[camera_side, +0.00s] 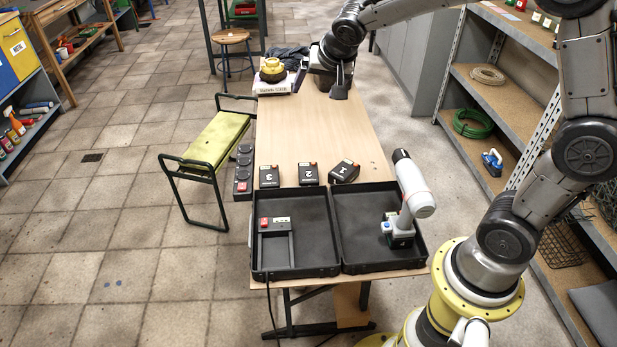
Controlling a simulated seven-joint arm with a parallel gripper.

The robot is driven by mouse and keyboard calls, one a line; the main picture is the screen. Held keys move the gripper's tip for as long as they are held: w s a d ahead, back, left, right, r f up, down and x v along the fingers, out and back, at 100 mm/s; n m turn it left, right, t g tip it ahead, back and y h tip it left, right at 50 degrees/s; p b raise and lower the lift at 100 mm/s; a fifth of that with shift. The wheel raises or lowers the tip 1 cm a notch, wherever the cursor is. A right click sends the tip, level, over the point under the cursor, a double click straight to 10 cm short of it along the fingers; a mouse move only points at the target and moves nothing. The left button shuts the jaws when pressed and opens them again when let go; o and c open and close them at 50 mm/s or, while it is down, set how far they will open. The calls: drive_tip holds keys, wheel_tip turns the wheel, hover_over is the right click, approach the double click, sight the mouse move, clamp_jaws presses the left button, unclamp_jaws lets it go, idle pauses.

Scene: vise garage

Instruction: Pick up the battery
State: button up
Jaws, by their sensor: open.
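Three black batteries with red marks stand in a row across the middle of the wooden table. They are battery 3 (269,177) at the left, battery 2 (309,174) in the middle, and battery 1 (344,171) at the right, turned at an angle. My gripper (338,90) is over the far end of the table, well beyond the batteries and touching none of them. It is open, and I see nothing held in it; its fingers are small and dark in this view.
An open black case (297,271) lies at the near end, with a charger (276,238) in its left half and a white drill (412,192) upright in its right half. A yellow-topped object (272,70) stands at the far left. The table's middle (317,125) is clear.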

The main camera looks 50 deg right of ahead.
drive_tip(key=w+d+f+g, duration=0.1)
drive_tip(key=w+f, duration=0.3)
drive_tip(key=f, duration=0.6)
drive_tip(key=g, duration=0.2)
approach(308, 172)
drive_tip(key=x, duration=0.5)
drive_tip(key=shift+s+d, duration=0.1)
drive_tip(key=shift+d, duration=0.1)
drive_tip(key=shift+x, duration=2.85)
drive_tip(key=shift+a, duration=0.15)
clamp_jaws()
